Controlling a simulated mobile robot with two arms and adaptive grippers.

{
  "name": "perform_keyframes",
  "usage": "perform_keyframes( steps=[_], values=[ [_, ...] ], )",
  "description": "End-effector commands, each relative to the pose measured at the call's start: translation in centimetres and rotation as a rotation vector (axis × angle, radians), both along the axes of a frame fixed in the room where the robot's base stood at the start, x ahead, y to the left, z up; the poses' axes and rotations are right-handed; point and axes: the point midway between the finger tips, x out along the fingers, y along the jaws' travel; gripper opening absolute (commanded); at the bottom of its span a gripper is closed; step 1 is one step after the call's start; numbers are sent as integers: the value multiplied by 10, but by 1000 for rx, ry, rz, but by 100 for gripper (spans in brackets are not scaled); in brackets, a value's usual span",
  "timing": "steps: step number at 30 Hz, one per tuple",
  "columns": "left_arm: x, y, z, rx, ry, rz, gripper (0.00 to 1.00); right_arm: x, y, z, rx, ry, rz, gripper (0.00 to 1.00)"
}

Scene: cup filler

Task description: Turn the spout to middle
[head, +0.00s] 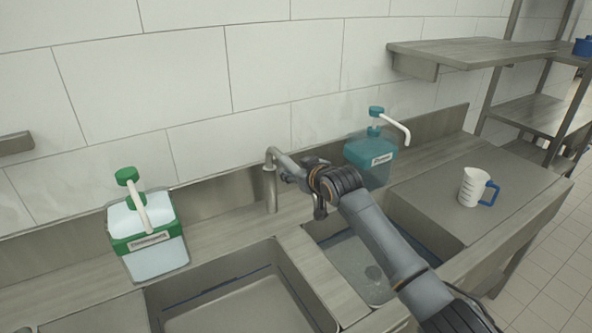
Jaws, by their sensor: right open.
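The metal tap (270,190) stands at the back edge of the sinks, between the two basins. Its upright post shows clearly, and its spout (284,163) bends over at the top and points right, toward the right basin. My right gripper (316,190) is at the spout's outer end, with its arm reaching in from the lower right. The gripper is open. The spout's tip is hidden by the gripper, so I cannot tell whether they touch. My left gripper is not in view.
A green-capped soap dispenser (157,257) stands left of the tap, and a blue-green dispenser (370,160) stands close behind my right arm. A white measuring cup (473,187) with a blue handle sits on the right counter. The left basin (235,305) is clear.

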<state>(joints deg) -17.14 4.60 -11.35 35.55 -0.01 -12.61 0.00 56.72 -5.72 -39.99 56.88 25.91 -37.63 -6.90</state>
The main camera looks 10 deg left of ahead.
Motion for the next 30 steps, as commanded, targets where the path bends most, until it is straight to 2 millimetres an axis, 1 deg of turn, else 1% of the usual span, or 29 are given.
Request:
perform_keyframes(
  steps=[5,11,24,30],
  values=[
    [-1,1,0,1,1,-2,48,-2,-2,0,-1,1,0,52],
    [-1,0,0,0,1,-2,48,-15,-11,7,1,0,1,52],
    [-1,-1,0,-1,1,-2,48,-66,-46,32,1,-1,0,52],
    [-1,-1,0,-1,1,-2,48,-84,-58,41,-1,1,0,52]
  ],
)
